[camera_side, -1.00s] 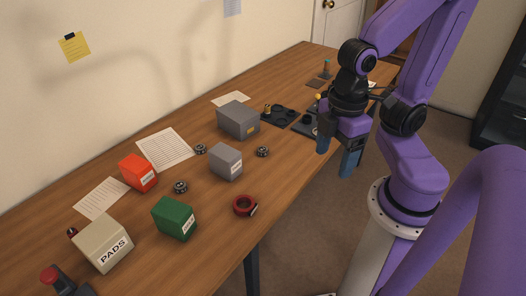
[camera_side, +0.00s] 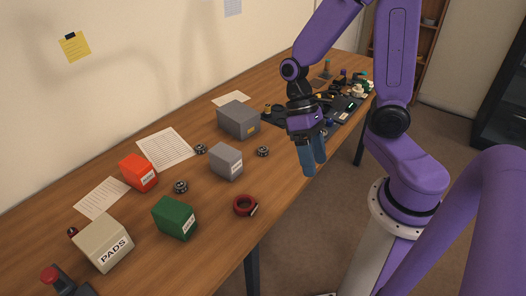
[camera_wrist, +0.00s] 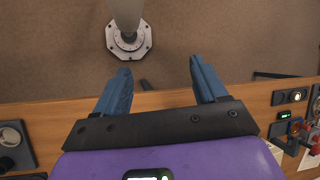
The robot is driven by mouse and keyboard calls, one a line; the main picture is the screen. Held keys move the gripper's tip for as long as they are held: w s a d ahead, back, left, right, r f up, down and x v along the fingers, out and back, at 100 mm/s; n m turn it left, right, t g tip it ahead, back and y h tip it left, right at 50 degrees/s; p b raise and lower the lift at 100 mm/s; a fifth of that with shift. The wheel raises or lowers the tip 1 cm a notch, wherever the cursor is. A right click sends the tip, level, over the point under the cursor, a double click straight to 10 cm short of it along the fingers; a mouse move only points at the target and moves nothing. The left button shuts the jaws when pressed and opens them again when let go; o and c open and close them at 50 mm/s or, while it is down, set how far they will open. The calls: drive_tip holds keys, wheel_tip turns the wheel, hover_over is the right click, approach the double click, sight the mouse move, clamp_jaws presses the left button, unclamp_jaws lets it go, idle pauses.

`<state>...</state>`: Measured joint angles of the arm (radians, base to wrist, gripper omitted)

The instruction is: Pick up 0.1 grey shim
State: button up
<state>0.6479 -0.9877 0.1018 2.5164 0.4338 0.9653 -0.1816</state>
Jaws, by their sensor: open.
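No piece that I can make out for sure as the 0.1 grey shim shows. A small grey box (camera_side: 226,162) with a white label, too small to read, stands mid-table in the side view. A larger grey box (camera_side: 238,120) with a yellow label stands behind it. My gripper (camera_side: 312,170) hangs near the table's front edge, right of both boxes and apart from them. In the wrist view my gripper (camera_wrist: 160,68) has its two blue fingers wide apart, with nothing between them but floor and table edge.
A red box (camera_side: 138,173), a green box (camera_side: 174,217) and a beige PADS box (camera_side: 103,243) stand to the left on the table (camera_side: 130,240). A red ring (camera_side: 244,205) lies near the front edge. Dark trays and several small items crowd the far right end.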

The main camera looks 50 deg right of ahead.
drive_tip(key=w+d+f+m+t+y, duration=0.3)
drive_tip(key=w+m+t+y, duration=0.2)
drive_tip(key=m, duration=0.6)
drive_tip(key=w+d+f+m+t+y, duration=0.35)
drive_tip(key=w+m+t, duration=0.25)
drive_tip(key=m, duration=0.4)
drive_tip(key=d+f+m+t+h, duration=0.1)
drive_tip(key=d+m+t+h, duration=0.1)
drive_tip(key=m, duration=0.2)
drive_tip(key=s+d+f+m+t+h, duration=0.1)
drive_tip(key=d+f+m+t+h, duration=0.1)
drive_tip(key=m, duration=0.3)
drive_tip(key=s+d+f+m+t+h, duration=0.1)
drive_tip(key=d+f+m+t+h, duration=0.1)
drive_tip(key=d+m+t+h, duration=0.1)
drive_tip(key=shift+s+d+f+m+t+h, duration=0.15)
drive_tip(key=shift+d+m+h, duration=0.15)
drive_tip(key=shift+m, duration=0.25)
drive_tip(key=shift+s+d+r+m+t+h, duration=0.15)
drive_tip(key=shift+d+m, duration=0.1)
drive_tip(key=shift+m, duration=0.3)
drive_tip(key=shift+s+d+f+m+h, duration=0.4)
drive_tip(key=shift+f+m+h, duration=0.15)
drive_tip(key=shift+m+h, duration=0.3)
approach(262, 148)
drive_tip(key=shift+f+x, duration=0.2)
drive_tip(key=shift+x, duration=3.95)
drive_tip(key=shift+r, duration=0.15)
drive_tip(key=c, duration=1.2)
